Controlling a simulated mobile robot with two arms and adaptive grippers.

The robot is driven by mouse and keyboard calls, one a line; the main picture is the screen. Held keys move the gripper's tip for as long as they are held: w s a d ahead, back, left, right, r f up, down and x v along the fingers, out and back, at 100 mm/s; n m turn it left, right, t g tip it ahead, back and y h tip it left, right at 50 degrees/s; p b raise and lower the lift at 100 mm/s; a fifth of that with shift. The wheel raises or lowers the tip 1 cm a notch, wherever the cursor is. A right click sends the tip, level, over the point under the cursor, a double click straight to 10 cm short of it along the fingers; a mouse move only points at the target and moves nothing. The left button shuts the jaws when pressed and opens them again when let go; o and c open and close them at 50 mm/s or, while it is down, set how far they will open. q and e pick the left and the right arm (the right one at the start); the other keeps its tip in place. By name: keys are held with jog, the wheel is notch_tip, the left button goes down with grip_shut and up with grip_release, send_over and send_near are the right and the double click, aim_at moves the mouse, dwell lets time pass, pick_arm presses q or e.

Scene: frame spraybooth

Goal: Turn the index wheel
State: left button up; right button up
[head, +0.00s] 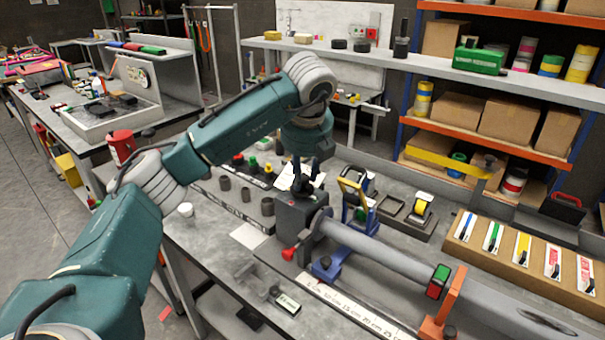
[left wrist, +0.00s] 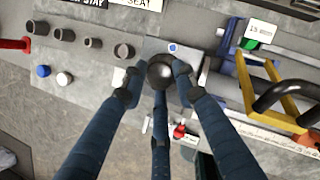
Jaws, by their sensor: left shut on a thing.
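My left gripper (head: 303,186) points down onto the grey block (head: 295,215) at the left end of a long grey tube on the bench. In the left wrist view its three fingers (left wrist: 157,82) close around a dark round knob (left wrist: 160,70) on top of that block. The knob looks like the index wheel, but its markings cannot be read. A blue dot (left wrist: 173,48) shows on the block beside it. In the head view the fingers and wrist mostly hide the knob. My right gripper is not in view.
The grey tube (head: 385,252) runs right from the block, above a scale strip (head: 350,308). A red knob (head: 288,254) sticks out at the front. Grey cups (head: 225,183) stand left, and a blue frame with a yellow handle (head: 355,195) stands close behind. Bare bench lies front left.

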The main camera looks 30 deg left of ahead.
pick_arm(q)
jog(key=o, duration=1.2)
jog(key=shift+w+a+r, duration=0.1)
jog(key=shift+w+r, duration=0.05)
jog(key=shift+r, duration=0.05)
jog(key=shift+c, duration=0.2)
jog(key=shift+f, duration=0.1)
jog(key=v, duration=1.2)
